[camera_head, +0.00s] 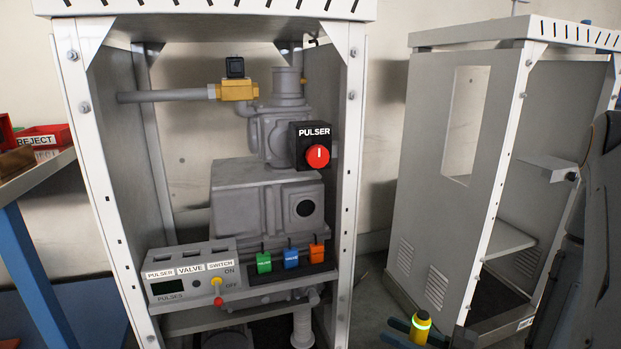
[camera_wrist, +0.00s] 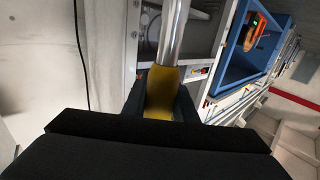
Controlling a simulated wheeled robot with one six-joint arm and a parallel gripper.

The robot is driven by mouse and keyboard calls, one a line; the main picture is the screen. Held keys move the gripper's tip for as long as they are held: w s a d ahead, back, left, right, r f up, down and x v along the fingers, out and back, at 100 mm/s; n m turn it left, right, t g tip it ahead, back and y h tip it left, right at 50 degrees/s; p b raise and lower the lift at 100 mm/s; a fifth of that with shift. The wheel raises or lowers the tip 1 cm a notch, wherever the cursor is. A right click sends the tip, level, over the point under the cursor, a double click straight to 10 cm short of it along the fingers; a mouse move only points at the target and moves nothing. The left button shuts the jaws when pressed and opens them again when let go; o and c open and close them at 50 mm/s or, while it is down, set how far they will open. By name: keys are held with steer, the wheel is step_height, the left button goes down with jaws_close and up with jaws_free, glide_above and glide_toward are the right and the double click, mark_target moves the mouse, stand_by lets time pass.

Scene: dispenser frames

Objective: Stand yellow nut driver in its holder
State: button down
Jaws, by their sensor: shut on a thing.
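In the wrist view my gripper (camera_wrist: 160,100) is shut on the yellow handle (camera_wrist: 160,82) of the nut driver, with a dark finger on each side. Its bright metal shaft (camera_wrist: 173,35) runs up out of the top of the picture, so the tip is hidden. In the head view a short yellow piece with a dark top and a glowing ring (camera_head: 421,324) shows at the bottom right, beside dark blue parts; I cannot tell what it is. I cannot make out the nut driver's holder for sure in either view.
An open dispenser frame (camera_head: 352,180) holds grey pipework, a pulser box (camera_head: 309,147) and a switch panel (camera_head: 193,273). A second grey cabinet (camera_head: 430,170) stands at the right. A red bin (camera_head: 48,136) is at the left. The wrist view shows a blue tray (camera_wrist: 232,72).

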steer(key=s+r+p, duration=0.3)
steer(key=r+p, duration=1)
steer(key=r, duration=0.1)
steer(key=s+r+p, duration=0.4)
steer(key=r+p, duration=0.9)
steer(key=r, duration=0.2)
steer(key=s+r+p, duration=0.3)
steer(key=r+p, duration=1)
steer(key=r, duration=0.1)
steer(key=w+a+r, duration=0.7)
steer(key=w+r, duration=0.2)
steer(key=r, duration=0.5)
steer(key=w+a+r+p, duration=0.1)
steer(key=w+a+r, duration=0.6)
steer(key=r, duration=0.8)
steer(key=w+a+r, duration=0.6)
steer(key=w+r, duration=0.4)
steer(key=r, duration=0.5)
steer(key=shift+w+a+r, duration=0.15)
steer(key=shift+w+a, duration=0.2)
steer(key=shift+a, duration=0.05)
